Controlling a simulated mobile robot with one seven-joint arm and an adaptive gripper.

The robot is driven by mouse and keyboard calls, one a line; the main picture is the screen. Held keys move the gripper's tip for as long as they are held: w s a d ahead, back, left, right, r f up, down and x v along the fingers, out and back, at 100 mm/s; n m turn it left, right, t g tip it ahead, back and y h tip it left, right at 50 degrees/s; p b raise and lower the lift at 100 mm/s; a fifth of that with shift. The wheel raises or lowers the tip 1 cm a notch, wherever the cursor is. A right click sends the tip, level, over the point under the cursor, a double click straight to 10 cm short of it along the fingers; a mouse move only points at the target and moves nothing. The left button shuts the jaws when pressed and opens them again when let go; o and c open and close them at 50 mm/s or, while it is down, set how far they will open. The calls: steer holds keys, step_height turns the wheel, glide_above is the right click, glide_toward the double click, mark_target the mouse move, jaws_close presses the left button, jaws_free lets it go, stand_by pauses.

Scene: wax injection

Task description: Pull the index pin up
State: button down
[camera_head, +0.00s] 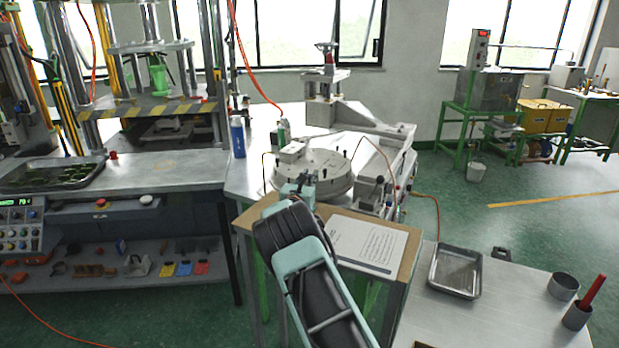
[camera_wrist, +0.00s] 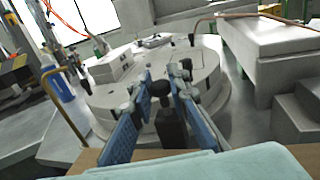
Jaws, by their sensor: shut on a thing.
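The index pin (camera_wrist: 158,88) shows in the wrist view as a small dark round knob above a dark block, at the near edge of the round turntable (camera_wrist: 103,95). My gripper (camera_wrist: 161,80) has its two blue fingers on either side of the knob and is shut on it. In the head view my gripper (camera_head: 298,188) is at the near left rim of the turntable (camera_head: 325,170), and the pin is hidden there by my gripper and arm. How far the pin stands up cannot be told.
A wooden-edged table (camera_head: 405,262) with a printed sheet (camera_head: 366,243) lies beside my arm. A metal tray (camera_head: 456,271) and cups stand at lower right. A blue bottle (camera_head: 237,138) stands left of the turntable. A press arm (camera_head: 362,118) stands behind it.

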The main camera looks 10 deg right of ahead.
steer(key=shift+r+b, duration=0.55)
steer(key=shift+r, duration=0.4)
steer(key=c, duration=1.9)
jaws_free()
steer(key=shift+r, duration=0.1)
steer(key=shift+o, duration=0.3)
steer(key=shift+s+a, duration=0.25)
steer(key=shift+s, duration=0.25)
steer(key=v, duration=1.1)
